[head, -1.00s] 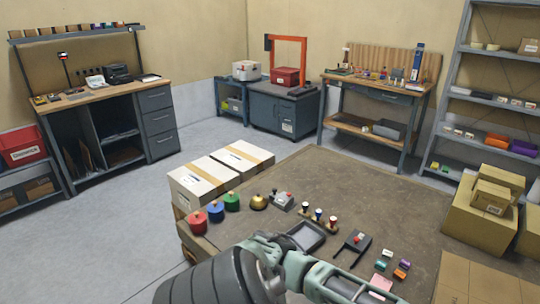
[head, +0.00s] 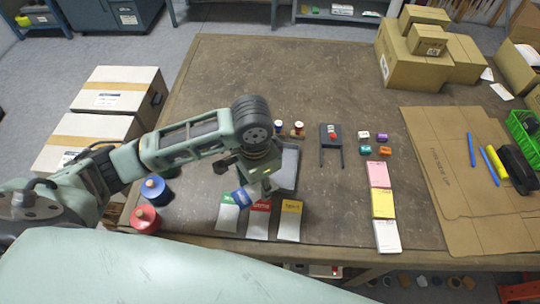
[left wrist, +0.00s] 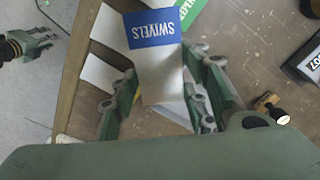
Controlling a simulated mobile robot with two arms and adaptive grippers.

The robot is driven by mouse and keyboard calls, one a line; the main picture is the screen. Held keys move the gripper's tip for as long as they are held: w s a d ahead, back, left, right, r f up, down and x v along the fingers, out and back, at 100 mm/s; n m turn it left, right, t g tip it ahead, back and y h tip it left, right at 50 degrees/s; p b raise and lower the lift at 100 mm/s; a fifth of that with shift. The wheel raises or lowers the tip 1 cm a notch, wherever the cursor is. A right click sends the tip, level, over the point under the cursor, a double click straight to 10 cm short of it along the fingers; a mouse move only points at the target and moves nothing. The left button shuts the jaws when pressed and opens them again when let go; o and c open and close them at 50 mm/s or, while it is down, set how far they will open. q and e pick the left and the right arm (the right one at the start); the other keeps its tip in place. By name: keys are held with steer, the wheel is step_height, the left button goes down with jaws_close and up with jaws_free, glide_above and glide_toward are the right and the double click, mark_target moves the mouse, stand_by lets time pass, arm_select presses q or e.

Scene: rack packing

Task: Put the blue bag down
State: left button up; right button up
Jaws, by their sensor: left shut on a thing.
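The blue bag, a white packet with a blue SWIVELS label (left wrist: 152,30), is between the fingers of my left gripper (left wrist: 165,105). In the head view the bag's blue label (head: 241,198) shows tilted beneath my left gripper (head: 255,180), low over the table near its front edge. A green-labelled bag (head: 228,211), a red-labelled bag (head: 260,220) and a yellow-labelled bag (head: 290,222) lie in a row there. The blue bag overlaps the green and red ones in the pictures. Another gripper, seemingly my right one (left wrist: 42,42), shows in the left wrist view; its fingers are unclear.
A dark tray (head: 290,165) lies just behind the bags. Red (head: 145,220) and blue (head: 154,189) pots stand left. Pink, yellow and white pads (head: 383,205) lie right, beside flat cardboard (head: 440,150). Cartons (head: 400,58) stand at the back. The table's middle back is clear.

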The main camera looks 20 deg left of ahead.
arm_select(q)
steer(key=w+d+r+m+b, duration=0.2)
steer(key=w+d+m, duration=0.5)
steer(key=m, duration=0.6)
steer(key=w+d+r+m+b, duration=0.2)
steer(key=w+d+m, duration=0.45)
steer(key=m, duration=0.75)
arm_select(e)
step_height(320, 180, down, 4)
arm_select(q)
steer(key=p, duration=0.4)
glide_above(279, 172)
step_height(279, 172, down, 6)
steer(key=shift+a+f, duration=0.1)
steer(key=shift+f, duration=0.1)
step_height(279, 172, down, 4)
steer(key=shift+r, duration=0.1)
steer(key=shift+a+f, duration=0.1)
steer(key=shift+f, duration=0.1)
arm_select(e)
steer(key=r, duration=0.4)
steer(key=shift+d, duration=0.3)
arm_select(q)
steer(key=o, duration=0.8)
steer(key=shift+f, duration=0.15)
steer(key=shift+o, duration=0.9)
arm_select(e)
steer(key=shift+d, duration=0.1)
